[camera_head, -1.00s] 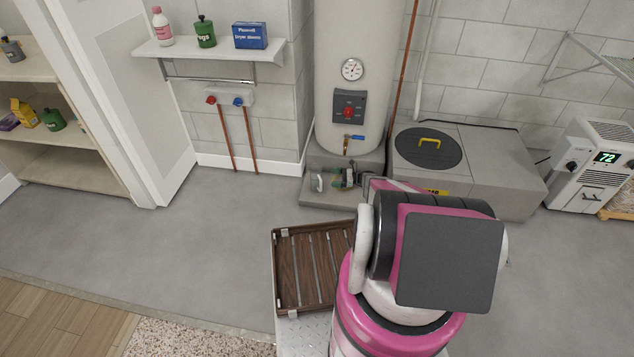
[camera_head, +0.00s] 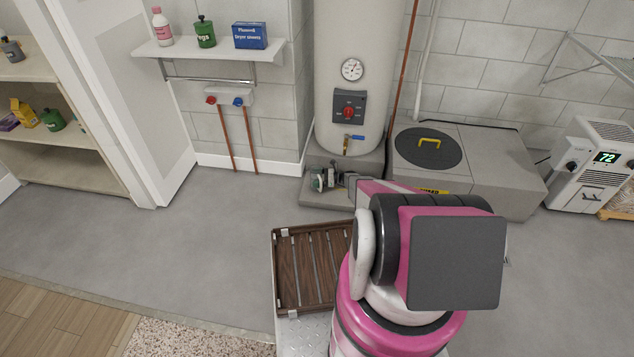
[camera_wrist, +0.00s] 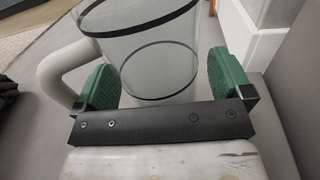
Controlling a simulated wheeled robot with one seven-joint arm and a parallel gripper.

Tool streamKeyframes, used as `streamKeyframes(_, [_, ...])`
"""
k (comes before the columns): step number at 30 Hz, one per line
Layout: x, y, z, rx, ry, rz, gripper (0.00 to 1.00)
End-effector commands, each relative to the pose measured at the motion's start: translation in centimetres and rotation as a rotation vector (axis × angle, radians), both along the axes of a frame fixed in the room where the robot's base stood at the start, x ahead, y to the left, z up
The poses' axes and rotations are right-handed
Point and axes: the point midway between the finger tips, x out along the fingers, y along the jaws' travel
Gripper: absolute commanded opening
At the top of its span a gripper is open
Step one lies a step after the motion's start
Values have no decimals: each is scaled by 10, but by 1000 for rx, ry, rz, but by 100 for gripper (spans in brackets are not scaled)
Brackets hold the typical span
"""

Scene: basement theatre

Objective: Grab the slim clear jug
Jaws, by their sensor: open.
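The slim clear jug (camera_wrist: 160,50) fills the upper middle of the wrist view. It has see-through walls, dark bands and a pale curved handle (camera_wrist: 58,72) on its left. My gripper (camera_wrist: 166,80) is open, with one green finger pad on each side of the jug's body. The left pad is close to the handle. I cannot tell whether either pad touches the jug. In the head view my gripper (camera_head: 324,178) is low at the grey plinth under the water heater, and the jug is mostly hidden behind it.
The water heater (camera_head: 350,85) stands on the plinth (camera_head: 318,200). A grey box with a round black lid (camera_head: 428,148) is to its right. A wooden slatted rack (camera_head: 308,265) is in front, beside my arm. A wall shelf (camera_head: 208,50) holds bottles and a box. Floor at left is clear.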

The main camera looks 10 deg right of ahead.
Motion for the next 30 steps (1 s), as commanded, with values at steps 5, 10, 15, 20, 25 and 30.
streamKeyframes(5, [0,0,0,0,0,0,68])
streamKeyframes(10, [0,-1,0,1,0,0,40])
streamKeyframes(15, [0,-1,0,1,0,0,40])
streamKeyframes(20, [0,-1,3,1,0,0,40])
streamKeyframes(25, [-1,-1,11,1,0,0,40])
streamKeyframes(30, [-2,0,29,1,0,0,40])
